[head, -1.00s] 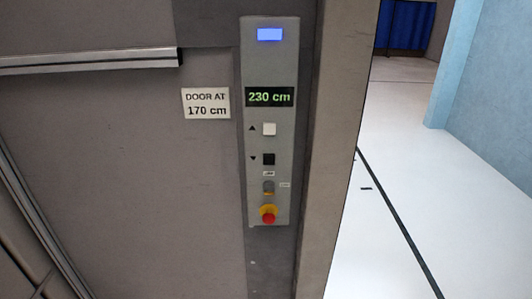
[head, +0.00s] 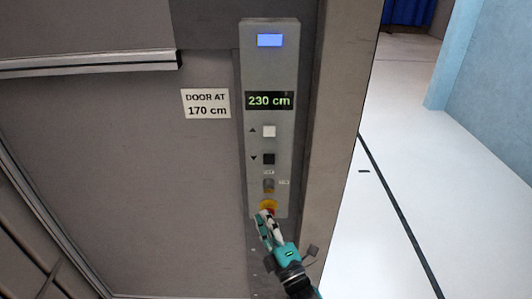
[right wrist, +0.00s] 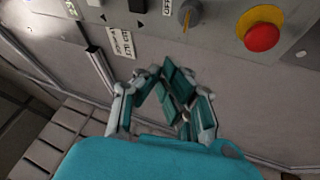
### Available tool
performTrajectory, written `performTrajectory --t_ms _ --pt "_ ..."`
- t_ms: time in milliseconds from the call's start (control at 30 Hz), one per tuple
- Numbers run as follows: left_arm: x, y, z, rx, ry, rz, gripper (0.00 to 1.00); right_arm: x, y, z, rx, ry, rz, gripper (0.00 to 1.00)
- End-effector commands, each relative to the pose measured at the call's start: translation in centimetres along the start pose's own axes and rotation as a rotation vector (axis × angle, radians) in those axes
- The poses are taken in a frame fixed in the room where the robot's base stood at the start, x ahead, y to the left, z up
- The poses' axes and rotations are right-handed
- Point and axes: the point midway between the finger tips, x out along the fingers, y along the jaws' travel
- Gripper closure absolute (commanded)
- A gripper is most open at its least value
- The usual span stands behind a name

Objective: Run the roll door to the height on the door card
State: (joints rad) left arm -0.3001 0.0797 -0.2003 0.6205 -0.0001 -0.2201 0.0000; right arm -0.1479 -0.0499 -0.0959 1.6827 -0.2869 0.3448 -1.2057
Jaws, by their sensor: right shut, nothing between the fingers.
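The grey control panel (head: 283,70) is on the wall in the head view. Its display (head: 269,101) reads 230 cm. The door card (head: 206,104) left of it reads DOOR AT 170 cm. The white up button (head: 269,131) is above the black down button (head: 268,159). A key switch (head: 268,185) and a red emergency stop on a yellow base (head: 268,205) are below. My right gripper (head: 264,217) is shut and empty, partly in front of the stop. In the right wrist view, the gripper (right wrist: 160,75) shows below the switch (right wrist: 188,14) and the red stop (right wrist: 262,37). My left gripper is not in view.
A blue indicator (head: 270,40) is lit at the panel top. A wall post (head: 340,120) stands right of the panel. Open white floor (head: 390,190) with a black line lies beyond it. A metal rail (head: 90,63) runs along the upper left.

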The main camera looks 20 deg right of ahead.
Motion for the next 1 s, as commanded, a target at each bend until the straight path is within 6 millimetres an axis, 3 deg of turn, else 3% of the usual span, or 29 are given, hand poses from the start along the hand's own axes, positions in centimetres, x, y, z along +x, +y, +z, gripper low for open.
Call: performTrajectory --t_ms 33,100,300,767,1000 --pt "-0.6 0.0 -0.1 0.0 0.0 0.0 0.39 0.6 2.3 -0.2 -0.033 0.005 0.042 1.0" --pt "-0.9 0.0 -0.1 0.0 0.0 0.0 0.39 1.1 4.4 -0.5 -0.075 0.01 0.088 1.0" --pt "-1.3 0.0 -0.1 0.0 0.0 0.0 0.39 1.8 7.9 -0.9 -0.148 0.016 0.165 1.0" --pt "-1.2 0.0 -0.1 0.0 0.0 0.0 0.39 1.9 8.3 -0.9 -0.158 0.016 0.176 1.0" --pt "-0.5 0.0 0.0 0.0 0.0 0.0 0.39 3.8 7.7 0.1 -0.157 0.017 0.178 1.0"
